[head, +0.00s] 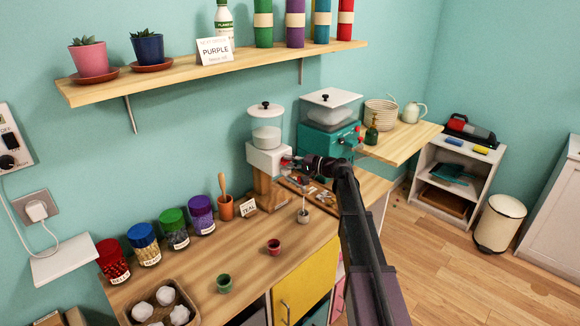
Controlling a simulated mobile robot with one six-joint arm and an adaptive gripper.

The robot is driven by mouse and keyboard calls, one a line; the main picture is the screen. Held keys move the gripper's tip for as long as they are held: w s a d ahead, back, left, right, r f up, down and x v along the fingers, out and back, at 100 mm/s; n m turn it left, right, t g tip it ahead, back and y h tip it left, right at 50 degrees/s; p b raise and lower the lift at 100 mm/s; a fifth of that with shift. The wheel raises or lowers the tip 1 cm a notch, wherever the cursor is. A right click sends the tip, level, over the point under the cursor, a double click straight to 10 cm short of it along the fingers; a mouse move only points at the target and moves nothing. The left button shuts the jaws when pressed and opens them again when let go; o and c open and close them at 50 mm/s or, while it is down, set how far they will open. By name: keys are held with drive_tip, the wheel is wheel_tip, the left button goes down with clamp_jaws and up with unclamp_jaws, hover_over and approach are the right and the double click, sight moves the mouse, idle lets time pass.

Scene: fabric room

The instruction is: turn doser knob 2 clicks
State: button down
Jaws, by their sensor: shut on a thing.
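The white doser (264,158) stands on a wooden block at the back of the counter, with a clear, black-knobbed hopper on top. My gripper (291,162) reaches in from the lower right and is shut at the right side of the doser's white body, where the doser knob sits. The gripper hides most of the knob, so its turn position cannot be read.
A teal machine (322,143) with a white lid and red knobs stands close behind my gripper. A tray (325,203) with small items lies below my arm. Lidded jars (174,228), a red cup (273,247) and a green cup (224,284) stand on the counter. A shelf (220,68) overhangs the left.

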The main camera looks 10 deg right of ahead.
drive_tip(key=shift+a+f+m+y+b, duration=0.1)
drive_tip(key=shift+m+y+b, duration=0.3)
drive_tip(key=shift+m, duration=0.4)
drive_tip(key=c, duration=0.7)
unclamp_jaws()
drive_tip(key=shift+c, duration=0.2)
drive_tip(key=v, duration=1.2)
